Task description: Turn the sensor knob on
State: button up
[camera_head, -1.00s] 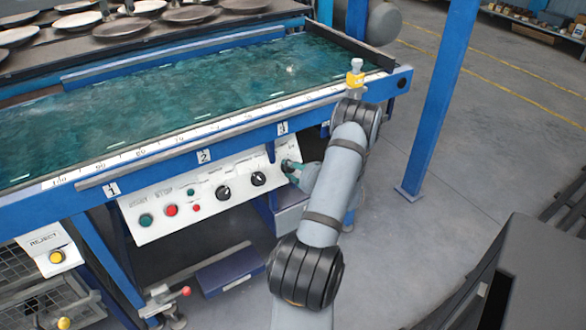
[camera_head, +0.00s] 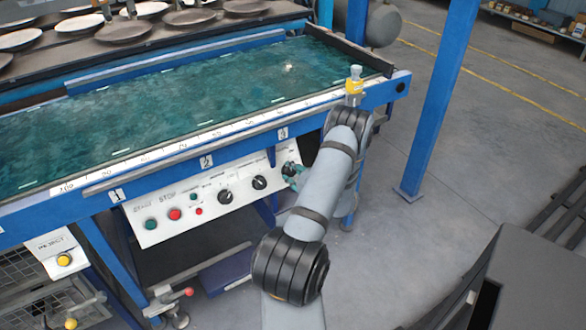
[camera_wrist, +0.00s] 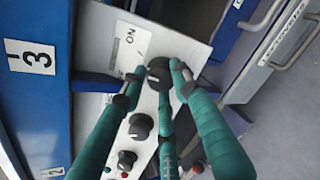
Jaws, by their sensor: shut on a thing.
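The sensor knob is the black rotary knob (camera_head: 289,169) at the right end of the white control panel (camera_head: 160,228). In the wrist view the knob (camera_wrist: 158,73) sits near a printed "ON" label (camera_wrist: 131,38). My gripper (camera_head: 295,174) has green fingers and is at this knob. In the wrist view my gripper (camera_wrist: 156,80) is shut on the knob, with fingertips on either side and one finger below. The fingers hide part of the knob, and its exact pointer angle is hard to tell.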

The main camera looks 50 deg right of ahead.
jog(key=m+p, duration=0.2)
jog(key=m, duration=0.1)
jog(key=m+p, duration=0.1)
jog(key=m, duration=0.1)
jog(key=shift+d+r+g+h, duration=0.3)
jog(key=shift+d+r, duration=0.05)
jog(key=shift+s+m, duration=0.1)
jog(key=shift+m, duration=0.2)
jog(key=o, duration=0.8)
jog(key=shift+f, duration=0.1)
jog(key=shift+o, duration=1.5)
jog(key=shift+a+f, duration=0.1)
jog(key=shift+a, duration=0.1)
jog(key=v, duration=1.2)
